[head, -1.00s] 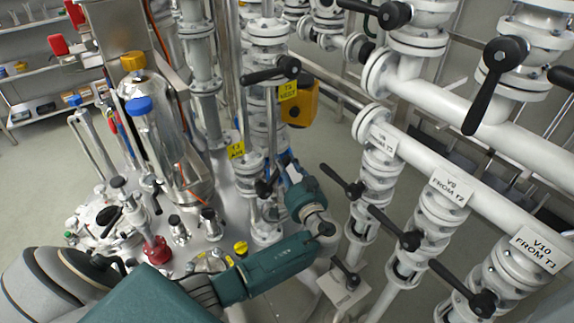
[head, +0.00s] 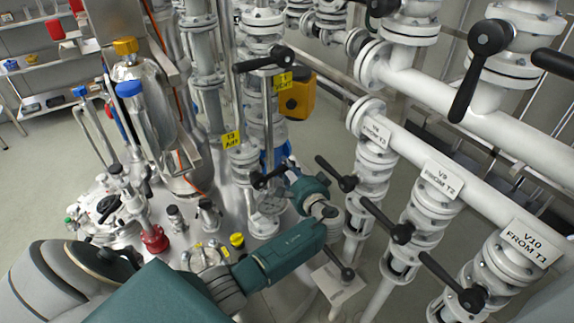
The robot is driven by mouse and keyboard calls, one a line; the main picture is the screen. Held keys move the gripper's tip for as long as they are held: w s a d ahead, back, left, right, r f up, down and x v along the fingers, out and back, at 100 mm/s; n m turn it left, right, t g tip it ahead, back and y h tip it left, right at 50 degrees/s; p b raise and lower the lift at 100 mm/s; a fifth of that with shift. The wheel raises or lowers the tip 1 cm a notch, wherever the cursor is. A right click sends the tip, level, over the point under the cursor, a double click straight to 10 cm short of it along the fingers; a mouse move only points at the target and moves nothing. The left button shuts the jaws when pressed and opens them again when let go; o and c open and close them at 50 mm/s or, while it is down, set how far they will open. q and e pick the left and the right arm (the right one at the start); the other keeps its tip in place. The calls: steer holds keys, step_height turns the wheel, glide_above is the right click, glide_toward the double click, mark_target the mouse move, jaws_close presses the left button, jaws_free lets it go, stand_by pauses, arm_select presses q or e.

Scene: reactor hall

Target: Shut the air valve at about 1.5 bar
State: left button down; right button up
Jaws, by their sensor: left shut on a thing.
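The yellow tag reading "T3 AIR" (head: 231,139) hangs on a white flanged valve (head: 243,160) on top of the steel vessel. A short black valve handle (head: 262,180) sticks out to the right of that valve. My left arm comes in from the lower left, and my left gripper (head: 281,174) is at this handle, shut on it. The wrist hides part of the gripper and the fingertips are small. A small round face (head: 271,205) below the gripper may be a gauge; no reading can be made out. My right gripper is not in view.
A second yellow-tagged valve with a long black handle (head: 265,62) stands just behind. A steel cylinder (head: 150,125) stands left.

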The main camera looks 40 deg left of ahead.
arm_select(q)
steer(key=shift+f+m, duration=0.6)
steer(key=shift+f, duration=0.1)
steer(key=shift+g, duration=0.3)
steer(key=c, duration=1.4)
jaws_free()
steer(key=shift+d, duration=0.1)
steer(key=v, duration=1.2)
